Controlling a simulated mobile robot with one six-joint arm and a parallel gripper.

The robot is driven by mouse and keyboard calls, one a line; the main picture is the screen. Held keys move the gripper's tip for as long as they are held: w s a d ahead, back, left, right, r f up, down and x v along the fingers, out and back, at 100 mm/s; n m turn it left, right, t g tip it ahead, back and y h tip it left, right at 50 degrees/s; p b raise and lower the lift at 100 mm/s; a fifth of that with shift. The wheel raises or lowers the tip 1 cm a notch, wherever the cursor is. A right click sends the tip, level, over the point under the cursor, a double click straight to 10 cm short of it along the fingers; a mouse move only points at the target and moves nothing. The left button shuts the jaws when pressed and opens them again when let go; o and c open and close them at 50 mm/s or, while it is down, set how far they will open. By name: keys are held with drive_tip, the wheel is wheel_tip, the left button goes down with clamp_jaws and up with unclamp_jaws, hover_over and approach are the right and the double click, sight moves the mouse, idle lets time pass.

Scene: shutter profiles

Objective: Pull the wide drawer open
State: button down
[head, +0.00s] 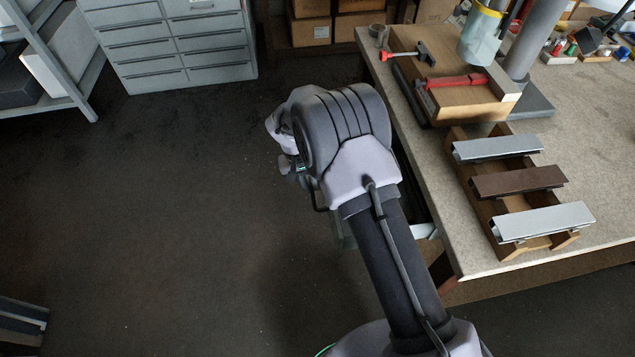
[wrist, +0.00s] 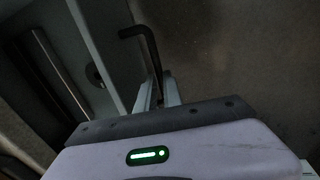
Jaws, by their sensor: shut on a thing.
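The wide drawer shows in the wrist view as a grey front panel (wrist: 108,45) with a pale top edge. Its black bar handle (wrist: 142,36) stands out from the panel, with a bent end at the top. My gripper (wrist: 158,90) is shut on this handle, its light fingers on either side of the bar. Left of the panel I see what looks like the drawer's inside, so it seems at least partly out. In the head view my arm hides the gripper and handle; only a grey-green piece, probably the drawer, shows beside it (head: 344,234).
The workbench (head: 450,235) is right of my arm, carrying a wooden rack with three shutter profiles (head: 518,182) and a wooden block with red-handled tools (head: 465,95). A grey cabinet (head: 170,45) stands at the back. The dark floor (head: 160,200) left of my arm is clear.

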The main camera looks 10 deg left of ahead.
idle(0.3)
drive_tip(key=c, duration=1.5)
unclamp_jaws()
drive_tip(key=a+r+p, duration=0.1)
drive_tip(key=r, duration=0.4)
drive_tip(key=a+r+p, duration=0.1)
drive_tip(key=r+p, duration=0.1)
drive_tip(key=r, duration=0.4)
drive_tip(key=s+a+r+p, duration=0.1)
drive_tip(key=r+p, duration=0.1)
drive_tip(key=r, duration=0.4)
drive_tip(key=shift+r, duration=0.1)
